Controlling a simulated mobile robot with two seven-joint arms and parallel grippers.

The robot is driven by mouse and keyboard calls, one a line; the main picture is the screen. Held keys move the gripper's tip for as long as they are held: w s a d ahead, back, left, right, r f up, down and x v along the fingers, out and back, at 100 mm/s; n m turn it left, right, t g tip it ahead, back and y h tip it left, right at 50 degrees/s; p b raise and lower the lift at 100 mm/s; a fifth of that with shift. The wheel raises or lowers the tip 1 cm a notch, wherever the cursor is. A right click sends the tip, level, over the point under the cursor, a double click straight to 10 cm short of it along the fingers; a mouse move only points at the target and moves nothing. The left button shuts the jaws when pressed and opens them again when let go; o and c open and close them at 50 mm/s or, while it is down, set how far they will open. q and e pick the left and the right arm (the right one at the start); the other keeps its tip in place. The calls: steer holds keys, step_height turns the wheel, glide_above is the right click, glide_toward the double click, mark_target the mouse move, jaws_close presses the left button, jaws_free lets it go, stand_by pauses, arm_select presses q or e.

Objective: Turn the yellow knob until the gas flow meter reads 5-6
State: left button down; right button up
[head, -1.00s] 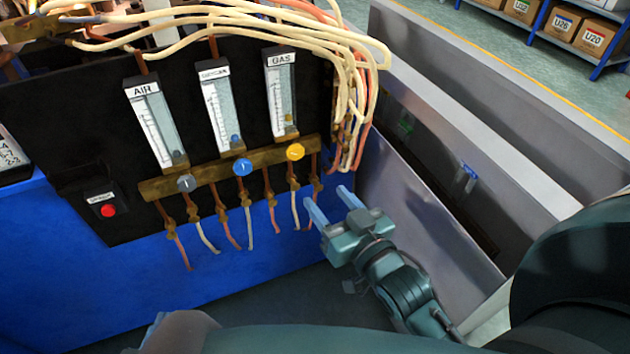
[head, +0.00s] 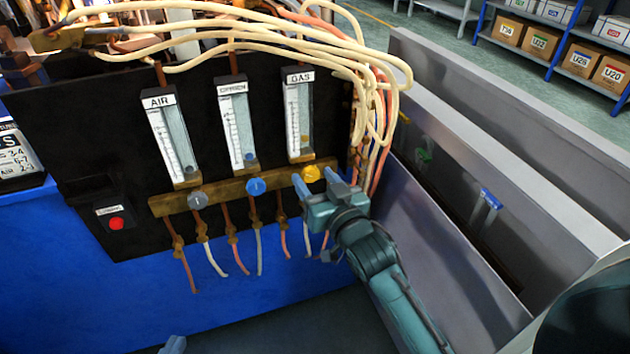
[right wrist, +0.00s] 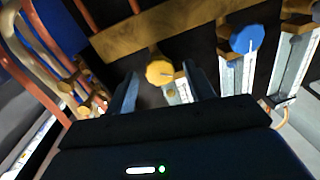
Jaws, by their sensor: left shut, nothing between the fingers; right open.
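The yellow knob (head: 311,173) sits at the right end of the brass bar, below the gas flow meter (head: 299,115). The meter's float appears low in the tube; its scale is too small to read. My right gripper (head: 317,181) is open, its blue fingers pointing up at the knob. In the right wrist view the yellow knob (right wrist: 160,72) shows between the spread fingers (right wrist: 162,90), near their tips; I cannot tell whether they touch it. My left gripper (head: 173,345) shows only as a tip at the bottom edge, shut and away from the panel.
A blue knob (head: 256,187) and a grey knob (head: 197,200) sit left on the same brass bar (head: 225,191). Cream hoses (head: 370,75) hang beside the gas meter. A red button (head: 116,223) is at the panel's left. A grey metal wall (head: 440,240) stands at right.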

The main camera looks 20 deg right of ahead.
steer(key=shift+w, duration=0.35)
steer(key=shift+c, duration=0.2)
steer(key=c, duration=0.9)
